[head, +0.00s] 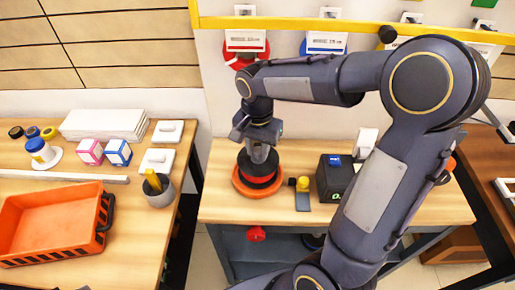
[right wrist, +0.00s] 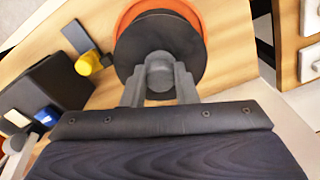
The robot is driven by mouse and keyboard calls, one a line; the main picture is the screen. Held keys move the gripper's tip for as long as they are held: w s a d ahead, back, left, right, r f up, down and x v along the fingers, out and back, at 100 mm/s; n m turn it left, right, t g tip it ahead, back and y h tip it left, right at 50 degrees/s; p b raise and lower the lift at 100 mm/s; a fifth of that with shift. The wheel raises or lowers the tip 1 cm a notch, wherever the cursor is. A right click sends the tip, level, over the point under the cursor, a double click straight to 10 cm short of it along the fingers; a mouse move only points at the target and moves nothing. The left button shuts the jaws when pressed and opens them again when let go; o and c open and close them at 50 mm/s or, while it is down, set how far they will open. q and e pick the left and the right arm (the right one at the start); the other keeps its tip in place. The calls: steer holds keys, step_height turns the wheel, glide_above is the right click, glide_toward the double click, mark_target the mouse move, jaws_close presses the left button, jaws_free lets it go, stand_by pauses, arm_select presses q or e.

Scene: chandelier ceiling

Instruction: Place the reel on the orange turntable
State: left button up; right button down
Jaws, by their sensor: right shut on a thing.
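The reel (head: 252,171) is a dark, round-flanged piece in the head view, over the orange turntable (head: 238,187) on the right-hand wooden table. In the right wrist view its black flange (right wrist: 187,54) covers most of the turntable, whose orange rim (right wrist: 203,22) shows at the top and right. My right gripper (head: 260,150) points down from above and is shut on the reel's grey hub. In the right wrist view its fingers (right wrist: 160,88) stand on both sides of that hub. I cannot tell whether the reel rests on the turntable. My left gripper is not in view.
A black box (head: 334,178) and a small yellow-topped part (head: 303,184) stand to the right of the turntable. An orange crate (head: 52,222) and a grey cup with a yellow item (head: 158,190) are on the left table. A gap separates the tables.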

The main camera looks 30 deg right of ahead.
steer(key=shift+f, duration=0.2)
steer(key=shift+f, duration=0.2)
steer(key=c, duration=1.1)
jaws_free()
steer(key=shift+c, duration=0.2)
steer(key=shift+r, duration=0.15)
step_height(320, 180, up, 12)
steer(key=s+a+f+n+t+y, duration=0.2)
steer(key=s+f+n, duration=0.1)
steer(key=s, duration=0.5)
steer(key=s+a+f+n+t+y, duration=0.1)
steer(key=s+a+f+n+t, duration=0.1)
steer(key=s+n, duration=0.4)
steer(key=s+f+t, duration=0.1)
steer(key=s, duration=0.2)
steer(key=shift+f+t+y, duration=0.3)
steer(key=shift+f+y, duration=0.1)
